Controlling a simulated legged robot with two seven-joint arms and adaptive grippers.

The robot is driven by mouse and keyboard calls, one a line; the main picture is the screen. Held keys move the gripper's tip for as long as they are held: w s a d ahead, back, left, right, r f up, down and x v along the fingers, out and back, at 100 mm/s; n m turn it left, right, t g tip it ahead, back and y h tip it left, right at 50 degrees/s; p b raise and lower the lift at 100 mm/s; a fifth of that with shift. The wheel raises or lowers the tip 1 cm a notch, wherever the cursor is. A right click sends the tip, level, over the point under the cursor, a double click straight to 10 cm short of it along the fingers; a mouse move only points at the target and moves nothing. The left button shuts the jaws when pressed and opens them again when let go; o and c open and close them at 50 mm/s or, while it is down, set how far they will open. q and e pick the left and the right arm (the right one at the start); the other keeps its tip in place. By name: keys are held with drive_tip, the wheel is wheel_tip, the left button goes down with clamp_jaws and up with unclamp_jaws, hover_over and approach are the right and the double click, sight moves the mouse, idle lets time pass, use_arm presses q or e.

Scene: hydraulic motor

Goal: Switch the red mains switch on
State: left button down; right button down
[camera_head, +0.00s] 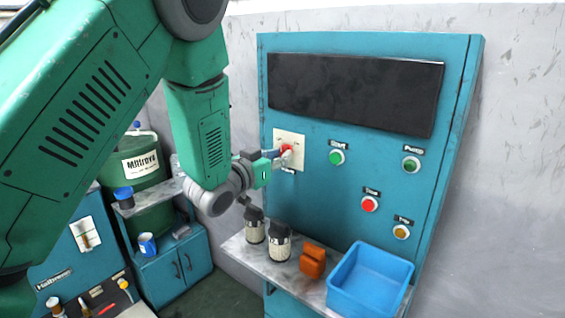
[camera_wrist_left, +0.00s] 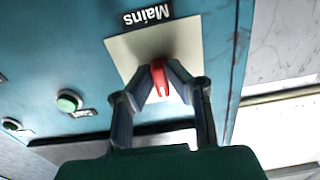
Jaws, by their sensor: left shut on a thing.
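The red mains switch (camera_head: 287,148) sits on a cream plate (camera_head: 292,163) at the left of the blue control panel (camera_head: 320,215). In the left wrist view the red switch (camera_wrist_left: 159,76) shows between my fingertips, under the "Mains" label (camera_wrist_left: 147,14). My left gripper (camera_head: 280,155) reaches the plate from the left and is shut on the switch (camera_wrist_left: 160,82). The fingers hide the sides of the switch. My right gripper is in neither view.
A green button (camera_head: 337,157) is right of the plate, with more buttons beyond. Below, a shelf holds two jars (camera_head: 279,242), an orange block (camera_head: 313,262) and a blue bin (camera_head: 345,292). A green drum (camera_head: 146,165) stands at left.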

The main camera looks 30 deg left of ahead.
use_arm(q)
drive_tip(key=m+b, duration=0.1)
drive_tip(key=m, duration=0.1)
drive_tip(key=m+b, duration=0.1)
drive_tip(key=m, duration=0.1)
drive_tip(key=shift+w+a+r+m, duration=0.1)
drive_tip(key=shift+a+r+m, duration=0.05)
drive_tip(key=shift+r+m, duration=0.2)
drive_tip(key=shift+m+b, duration=1.2)
drive_tip(key=shift+m, duration=0.75)
drive_tip(key=c, duration=1.6)
unclamp_jaws()
drive_tip(key=shift+s+f, duration=0.15)
drive_tip(key=shift+s, duration=0.05)
drive_tip(key=shift+s, duration=0.2)
drive_tip(key=s, duration=1.1)
drive_tip(key=shift+s+a, duration=0.2)
drive_tip(key=shift+a, duration=0.2)
